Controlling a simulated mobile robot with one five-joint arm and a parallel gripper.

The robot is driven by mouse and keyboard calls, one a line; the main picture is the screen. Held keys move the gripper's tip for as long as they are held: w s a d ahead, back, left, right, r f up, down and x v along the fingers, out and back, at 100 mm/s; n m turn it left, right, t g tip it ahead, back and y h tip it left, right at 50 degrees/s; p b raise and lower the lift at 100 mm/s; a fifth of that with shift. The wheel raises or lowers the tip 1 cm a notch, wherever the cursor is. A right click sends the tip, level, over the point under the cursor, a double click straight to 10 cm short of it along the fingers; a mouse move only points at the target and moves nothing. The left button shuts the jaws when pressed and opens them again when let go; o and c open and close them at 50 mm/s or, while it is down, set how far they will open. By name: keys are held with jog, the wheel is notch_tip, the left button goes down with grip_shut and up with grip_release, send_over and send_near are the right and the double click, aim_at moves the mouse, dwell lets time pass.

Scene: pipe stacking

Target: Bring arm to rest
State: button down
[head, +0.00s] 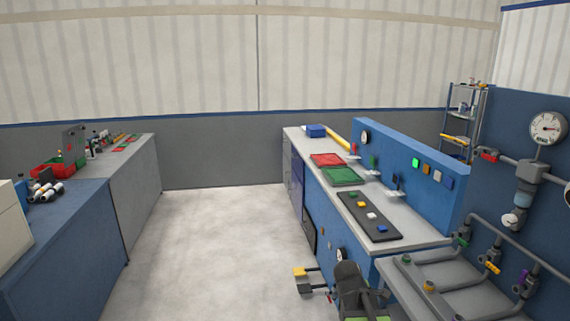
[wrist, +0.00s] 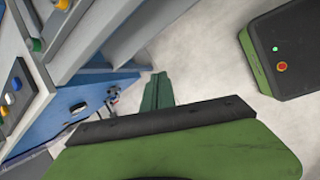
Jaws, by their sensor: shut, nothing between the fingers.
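In the wrist view, my gripper (wrist: 160,80) has its narrow green fingers shut together with nothing between them. It points over bare pale floor, beside the blue side of a workbench. In the head view, a dark part of my arm shows at the bottom edge, low in front of the right workbench (head: 415,228). The fingertips cannot be made out clearly there. The green and black body with small lights at the right of the wrist view is mine.
The right bench bears a red tray (head: 327,159), a green tray (head: 343,176) and a dark board (head: 366,216) with small coloured blocks. Grey pipes (head: 515,235) stand at the right. A left bench (head: 62,235) holds bins and bottles. The floor (head: 210,240) between is clear.

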jog(key=s+a+f+m+g+y, duration=0.1)
jog(key=s+a+m+y, duration=0.4)
jog(key=a+m, duration=0.5)
jog(key=shift+s+a+f+m+g, duration=0.4)
jog(key=shift+s+f+m, duration=0.4)
jog(key=shift+m, duration=1.7)
jog(key=shift+s+r, duration=0.1)
